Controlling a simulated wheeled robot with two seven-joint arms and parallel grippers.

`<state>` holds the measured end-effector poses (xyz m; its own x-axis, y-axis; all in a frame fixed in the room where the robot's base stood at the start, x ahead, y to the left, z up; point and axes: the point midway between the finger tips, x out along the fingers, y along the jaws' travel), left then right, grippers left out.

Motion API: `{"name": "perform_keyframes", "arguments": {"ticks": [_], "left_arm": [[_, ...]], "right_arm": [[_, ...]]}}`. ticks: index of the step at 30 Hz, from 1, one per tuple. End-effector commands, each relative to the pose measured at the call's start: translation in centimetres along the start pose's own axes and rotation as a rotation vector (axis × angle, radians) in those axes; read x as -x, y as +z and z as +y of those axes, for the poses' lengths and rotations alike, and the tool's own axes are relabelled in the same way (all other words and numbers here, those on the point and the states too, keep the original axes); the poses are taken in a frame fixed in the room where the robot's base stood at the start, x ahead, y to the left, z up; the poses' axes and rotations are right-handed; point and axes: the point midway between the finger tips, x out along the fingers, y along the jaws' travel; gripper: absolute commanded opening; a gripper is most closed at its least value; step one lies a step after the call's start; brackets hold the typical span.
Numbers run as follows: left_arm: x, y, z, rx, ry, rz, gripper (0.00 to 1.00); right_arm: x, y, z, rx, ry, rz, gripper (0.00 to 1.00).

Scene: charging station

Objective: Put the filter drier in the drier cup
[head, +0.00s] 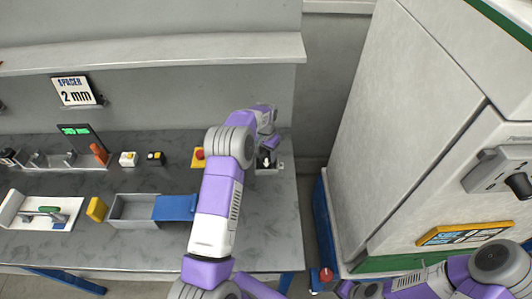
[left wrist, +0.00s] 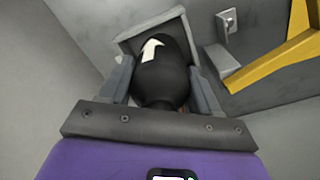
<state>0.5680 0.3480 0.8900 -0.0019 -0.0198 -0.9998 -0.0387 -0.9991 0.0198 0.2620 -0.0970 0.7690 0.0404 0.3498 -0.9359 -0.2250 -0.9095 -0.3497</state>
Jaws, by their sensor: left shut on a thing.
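The filter drier (left wrist: 162,75) is a black rounded body with a white arrow. My left gripper (left wrist: 160,88) is shut on it, with one grey finger on each side. The drier's far end overlaps the grey square-rimmed drier cup (left wrist: 126,46) in the left wrist view; I cannot tell how deep it sits or whether it touches. In the head view my left gripper (head: 266,143) is at the right end of the bench, with the dark drier (head: 265,161) just below it. The cup is mostly hidden there.
A yellow bracket (left wrist: 275,60) and a small grey fitting (left wrist: 229,27) stand close to the cup. A red button on a yellow base (head: 199,156) is left of my arm. A tall cabinet (head: 400,120) stands right.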

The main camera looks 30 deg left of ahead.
Motion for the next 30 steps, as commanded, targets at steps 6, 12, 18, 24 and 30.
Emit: {"name": "perform_keyframes", "arguments": {"ticks": [6,12,18,24,30], "left_arm": [[0.0,-0.1,0.0,0.000,-0.001,0.002,0.25],[-0.3,0.0,0.0,0.000,0.000,0.001,0.77],[-0.3,0.0,0.0,0.000,0.000,0.001,0.87],[0.0,0.0,0.0,0.000,0.000,0.001,0.87],[2.8,-0.1,-0.1,0.001,-0.002,0.006,0.87]], "right_arm": [[-0.1,0.0,0.0,0.000,0.000,0.000,0.68],[-0.3,0.0,0.1,0.000,0.000,0.000,0.68],[-0.2,0.0,0.1,0.000,0.000,0.000,0.68],[-0.1,0.0,0.0,0.000,0.000,0.000,0.68],[0.2,0.0,-0.1,0.000,0.000,0.000,0.68]]}}
